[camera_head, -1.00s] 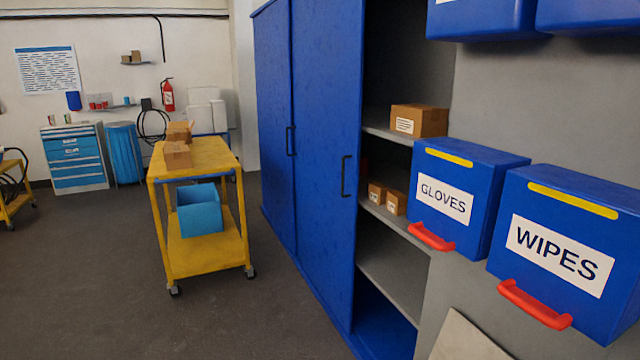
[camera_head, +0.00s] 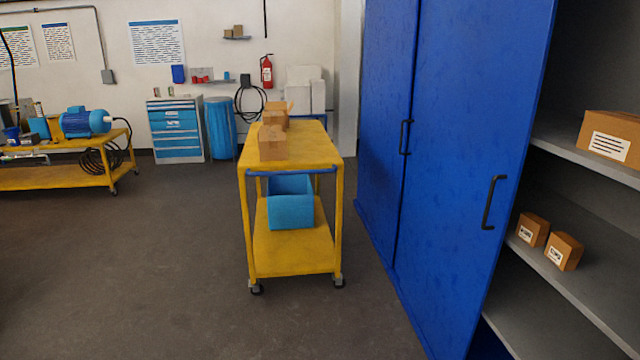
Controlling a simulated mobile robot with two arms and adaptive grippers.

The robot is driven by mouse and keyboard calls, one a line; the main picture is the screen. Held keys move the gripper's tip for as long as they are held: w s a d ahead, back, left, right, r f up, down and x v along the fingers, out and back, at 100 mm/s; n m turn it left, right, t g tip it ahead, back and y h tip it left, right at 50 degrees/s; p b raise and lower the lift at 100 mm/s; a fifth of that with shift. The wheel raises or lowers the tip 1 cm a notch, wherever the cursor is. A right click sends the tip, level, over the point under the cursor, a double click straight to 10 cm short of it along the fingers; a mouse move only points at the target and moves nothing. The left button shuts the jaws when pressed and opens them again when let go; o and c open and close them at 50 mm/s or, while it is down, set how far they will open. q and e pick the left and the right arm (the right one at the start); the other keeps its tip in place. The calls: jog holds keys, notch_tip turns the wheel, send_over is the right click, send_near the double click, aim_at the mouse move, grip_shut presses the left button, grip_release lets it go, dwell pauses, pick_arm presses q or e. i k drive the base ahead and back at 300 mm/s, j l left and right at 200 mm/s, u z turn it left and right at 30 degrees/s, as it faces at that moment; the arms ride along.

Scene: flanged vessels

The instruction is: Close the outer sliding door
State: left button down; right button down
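A tall blue cabinet with sliding doors stands on the right. The nearer blue door panel (camera_head: 460,170), which looks like the outer one, has a black vertical handle (camera_head: 493,202) near its right edge. A second blue door panel (camera_head: 388,130) with its own black handle (camera_head: 405,137) is farther back to the left. To the right of the nearer panel the cabinet is open, and grey shelves (camera_head: 590,195) show inside. Neither of my grippers is in view.
A yellow cart (camera_head: 290,255) with boxes on top and a blue bin (camera_head: 290,203) below stands left of the cabinet. Cardboard boxes (camera_head: 612,138) sit on the shelves. A yellow bench (camera_head: 60,178) is at far left. Dark floor (camera_head: 180,270) is clear in front.

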aim_at(487, 59)
jog(key=i+u, duration=0.1)
jog(key=i, duration=1.85)
